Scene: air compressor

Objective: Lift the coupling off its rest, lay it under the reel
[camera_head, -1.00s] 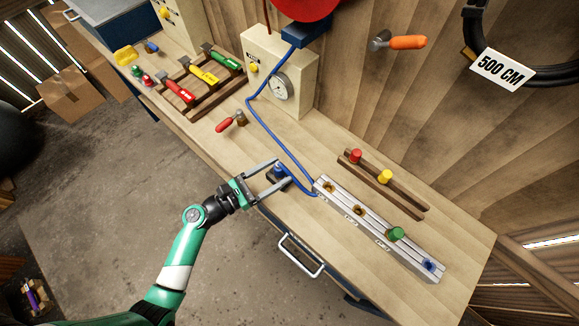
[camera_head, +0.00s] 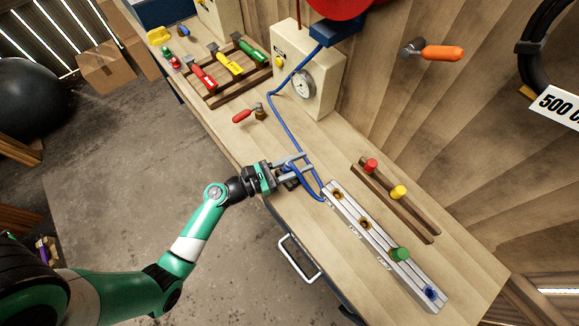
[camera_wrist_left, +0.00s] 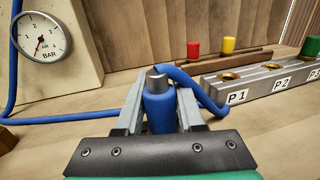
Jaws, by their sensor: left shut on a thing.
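The blue coupling (camera_wrist_left: 158,108) has a grey metal tip and stands between the fingers of my left gripper in the left wrist view. My left gripper (camera_head: 300,163) is shut on it at the bench's front edge. The blue hose (camera_head: 283,117) loops from the coupling and runs up towards the red reel (camera_head: 338,6), which is cut off at the top of the head view. The coupling's rest is largely hidden by the gripper, so I cannot tell whether the coupling still touches it. My right gripper is not in view.
A grey rail with labelled sockets (camera_head: 372,235) lies right of the gripper. A wooden rack (camera_head: 415,215) holds red and yellow plugs behind it. A gauge box (camera_head: 318,78) stands below the reel. A red-handled tool (camera_head: 243,115) lies left of the hose.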

